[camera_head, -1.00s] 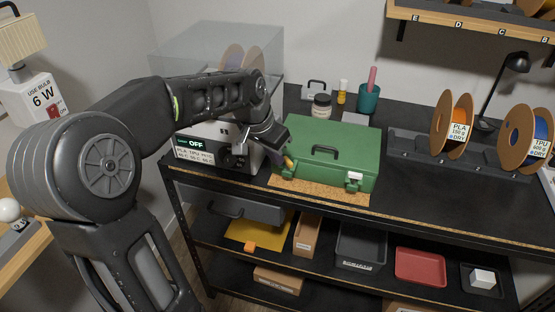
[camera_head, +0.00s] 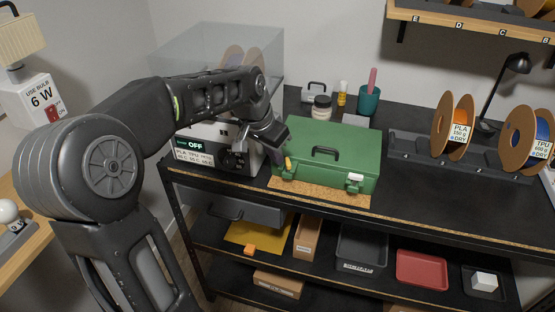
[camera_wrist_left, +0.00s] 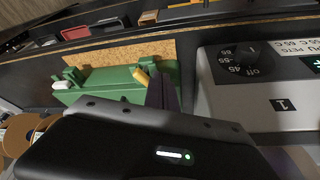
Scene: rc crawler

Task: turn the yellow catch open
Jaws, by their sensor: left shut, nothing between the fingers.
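The green case (camera_head: 330,137) lies closed on a cork mat (camera_head: 318,194) on the bench. The yellow catch (camera_head: 288,164) is at the left end of its front. A white catch (camera_head: 354,178) is at the right end. My left gripper (camera_head: 280,148) is shut and empty, just above and beside the yellow catch. In the left wrist view the yellow catch (camera_wrist_left: 142,76) shows right beside the dark fingers (camera_wrist_left: 162,92) on the green case (camera_wrist_left: 108,82). I cannot tell whether they touch. My right gripper is not in view.
A dryer box (camera_head: 205,145) with a dial and an "OFF" display stands close left of the case. Jars and a green cup (camera_head: 369,100) stand behind it. Filament spools (camera_head: 452,125) stand on a rack to the right. Bins fill the lower shelf.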

